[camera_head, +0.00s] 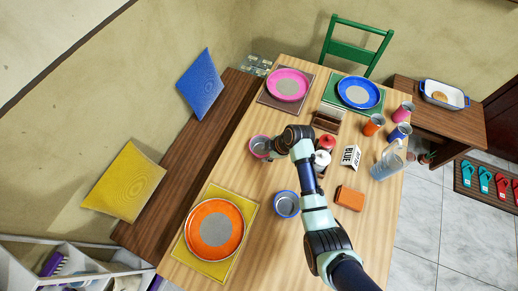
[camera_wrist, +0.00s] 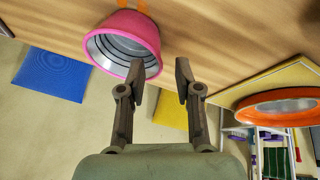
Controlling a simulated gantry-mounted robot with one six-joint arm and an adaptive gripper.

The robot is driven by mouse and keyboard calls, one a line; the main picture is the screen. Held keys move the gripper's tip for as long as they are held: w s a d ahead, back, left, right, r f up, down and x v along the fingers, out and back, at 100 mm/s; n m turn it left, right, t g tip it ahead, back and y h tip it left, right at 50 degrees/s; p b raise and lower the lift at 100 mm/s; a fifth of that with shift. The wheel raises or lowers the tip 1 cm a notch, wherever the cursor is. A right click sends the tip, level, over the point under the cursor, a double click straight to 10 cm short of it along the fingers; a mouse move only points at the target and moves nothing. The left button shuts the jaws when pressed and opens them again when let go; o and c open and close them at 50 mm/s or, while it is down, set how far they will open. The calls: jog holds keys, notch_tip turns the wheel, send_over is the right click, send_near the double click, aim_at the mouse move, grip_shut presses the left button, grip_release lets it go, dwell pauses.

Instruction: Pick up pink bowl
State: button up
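The pink bowl (camera_head: 253,147) sits on the wooden table, left of the middle, in the head view. In the wrist view the pink bowl (camera_wrist: 148,27) is large at the upper left, its grey ringed inside facing the camera. My gripper (camera_head: 272,152) is right beside the bowl's right side in the head view. In the wrist view my gripper (camera_wrist: 160,66) is open. Its left finger overlaps the bowl's opening and its right finger is outside, with part of the rim between them. I cannot tell whether either finger touches the bowl.
A blue bowl (camera_head: 286,204) stands near my arm. An orange plate (camera_head: 214,230) lies on a yellow mat in front, and a pink plate (camera_head: 288,85) at the back. Red and white lidded pots (camera_head: 323,157) stand just right of my gripper. Bare table lies left of the blue bowl.

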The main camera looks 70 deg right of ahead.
jog(key=b+x, duration=0.2)
jog(key=x, duration=0.3)
jog(key=shift+w+d, duration=0.15)
jog(key=shift+w, duration=0.05)
grip_shut()
